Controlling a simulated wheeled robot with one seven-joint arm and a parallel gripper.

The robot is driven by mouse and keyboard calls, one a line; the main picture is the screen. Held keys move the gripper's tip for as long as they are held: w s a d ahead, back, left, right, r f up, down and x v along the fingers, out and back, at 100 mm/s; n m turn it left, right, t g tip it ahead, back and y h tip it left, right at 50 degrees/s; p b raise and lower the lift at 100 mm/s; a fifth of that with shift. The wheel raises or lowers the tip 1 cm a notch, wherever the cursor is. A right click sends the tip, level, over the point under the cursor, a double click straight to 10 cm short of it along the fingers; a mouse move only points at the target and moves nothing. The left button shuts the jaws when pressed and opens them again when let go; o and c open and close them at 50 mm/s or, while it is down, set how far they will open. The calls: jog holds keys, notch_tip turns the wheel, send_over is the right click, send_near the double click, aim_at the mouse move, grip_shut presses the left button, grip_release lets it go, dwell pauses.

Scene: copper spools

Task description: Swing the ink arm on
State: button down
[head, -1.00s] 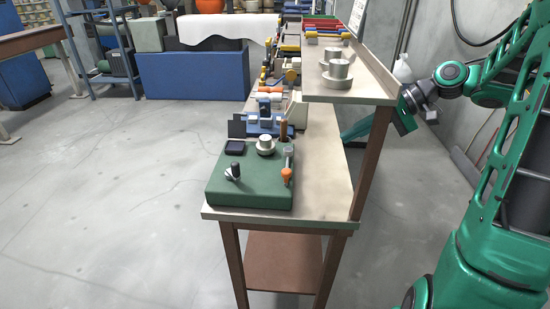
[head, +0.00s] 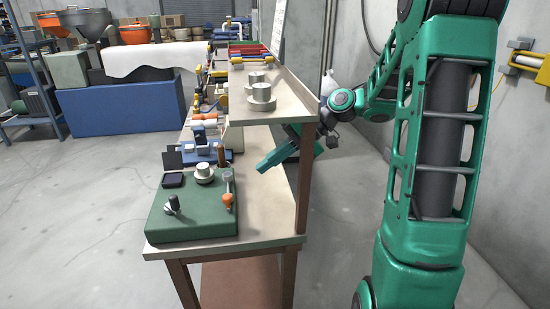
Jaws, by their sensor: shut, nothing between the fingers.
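A green box (head: 192,222) stands at the near end of the bench. I cannot tell for sure which of these is the ink arm. My gripper (head: 263,167) is shut and empty. It reaches in from the right past the shelf's front post, which hides part of it. It is above the bench, right of the green box and apart from it.
A raised shelf (head: 272,114) with pale round pieces (head: 261,97) overhangs the bench's right side. Its post (head: 303,190) stands close to my gripper. Blue and orange tools (head: 207,152) stand behind the green box. Bare benchtop (head: 268,215) lies to its right.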

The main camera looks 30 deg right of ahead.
aim_at(228, 189)
jog(key=x, duration=0.4)
jog(key=r+x, duration=0.1)
jog(key=x, duration=0.1)
jog(key=shift+w+a+f, duration=0.15)
jog(key=shift+a+f, duration=0.15)
jog(key=shift+a, duration=0.35)
jog(key=shift+w+a+f, duration=0.15)
jog(key=shift+w+a, duration=0.1)
jog(key=shift+a, duration=0.4)
jog(key=shift+w, duration=0.1)
